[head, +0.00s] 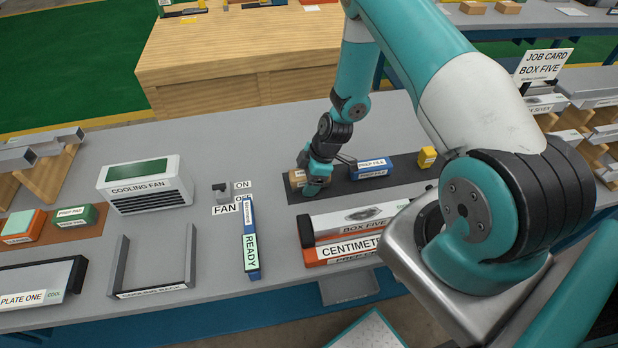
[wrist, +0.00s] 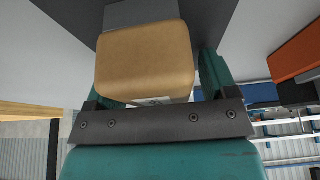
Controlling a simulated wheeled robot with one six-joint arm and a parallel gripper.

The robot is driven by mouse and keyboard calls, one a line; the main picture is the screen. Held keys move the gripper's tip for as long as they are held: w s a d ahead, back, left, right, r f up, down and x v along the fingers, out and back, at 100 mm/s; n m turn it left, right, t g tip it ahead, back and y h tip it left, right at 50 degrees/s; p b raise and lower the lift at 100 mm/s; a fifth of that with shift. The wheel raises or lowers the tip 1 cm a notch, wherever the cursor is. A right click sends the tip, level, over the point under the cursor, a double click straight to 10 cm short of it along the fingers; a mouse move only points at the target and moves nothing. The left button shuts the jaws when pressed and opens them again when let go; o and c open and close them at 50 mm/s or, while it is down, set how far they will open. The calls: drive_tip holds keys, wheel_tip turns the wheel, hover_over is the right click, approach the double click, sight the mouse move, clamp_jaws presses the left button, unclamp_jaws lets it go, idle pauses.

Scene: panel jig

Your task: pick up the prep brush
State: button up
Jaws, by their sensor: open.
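A tan block (wrist: 145,60), likely the prep brush, lies between the two fingers of my gripper in the wrist view. A white label shows at its lower edge, but I cannot read it. In the head view the tan block (head: 296,178) is at the left end of the dark mat (head: 338,187), partly hidden by my gripper (head: 312,183). My gripper is open and low over it, with a finger on each side. I cannot tell whether either finger touches it.
A blue prep file (head: 372,168) and a yellow block (head: 426,157) stand right of my gripper on the mat. The box five unit (head: 355,222) lies in front. A ready board (head: 250,240), fan switch (head: 221,192) and cooling fan (head: 146,184) are to the left.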

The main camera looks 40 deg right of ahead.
drive_tip(key=shift+c, duration=0.3)
drive_tip(key=c, duration=1)
drive_tip(key=shift+r, duration=0.15)
drive_tip(key=shift+r+p, duration=0.2)
drive_tip(key=shift+p, duration=0.25)
wheel_tip(320, 180, up, 20)
drive_tip(key=b, duration=0.3)
drive_tip(key=shift+b, duration=0.4)
drive_tip(key=shift+f, duration=0.1)
